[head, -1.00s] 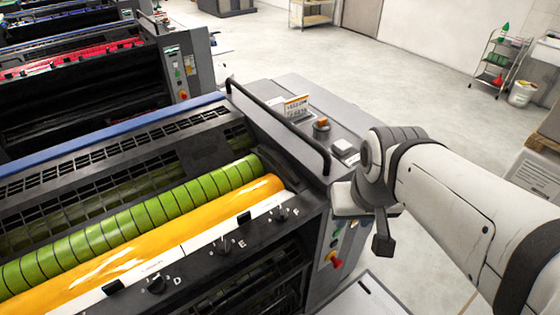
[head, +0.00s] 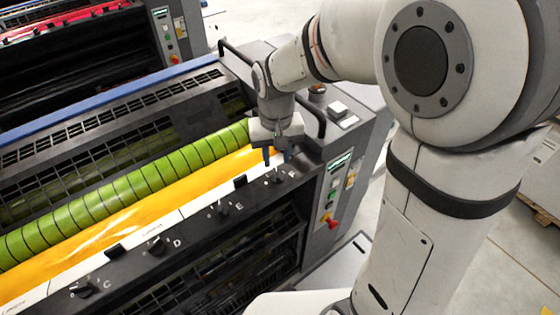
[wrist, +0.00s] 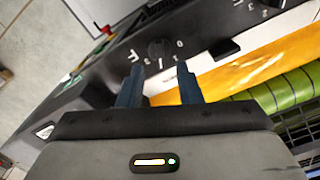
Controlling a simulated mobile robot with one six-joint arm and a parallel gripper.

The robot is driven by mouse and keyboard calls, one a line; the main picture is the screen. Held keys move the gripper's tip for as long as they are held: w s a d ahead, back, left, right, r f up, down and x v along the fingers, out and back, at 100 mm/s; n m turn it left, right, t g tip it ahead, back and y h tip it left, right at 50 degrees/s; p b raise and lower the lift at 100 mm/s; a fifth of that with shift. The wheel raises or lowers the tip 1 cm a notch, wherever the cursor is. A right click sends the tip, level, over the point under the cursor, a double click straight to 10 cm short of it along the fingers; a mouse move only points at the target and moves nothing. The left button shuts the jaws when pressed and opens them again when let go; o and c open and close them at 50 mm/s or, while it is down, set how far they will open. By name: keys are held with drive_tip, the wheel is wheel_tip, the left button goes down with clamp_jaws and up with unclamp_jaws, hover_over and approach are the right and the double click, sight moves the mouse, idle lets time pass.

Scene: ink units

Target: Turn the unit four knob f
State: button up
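Knob F (head: 278,176) is a small black knob at the right end of the dark rail, beside a white letter F. In the wrist view it appears as a round dark dial (wrist: 160,49) just beyond the fingertips and roughly between them. My gripper (head: 277,158) points down just above knob F in the head view. Its two blue-grey fingers are apart in the wrist view (wrist: 159,67), with nothing between them. I cannot tell from these views how large the gap to the knob is.
Knobs E (head: 222,208), D (head: 157,245) and C (head: 83,288) line the same rail. A black handrail (head: 318,118) and a side panel with a red knob (head: 333,223) stand to the right.

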sight(277, 171)
drive_tip(key=shift+f, duration=2.25)
drive_tip(key=shift+c, duration=0.3)
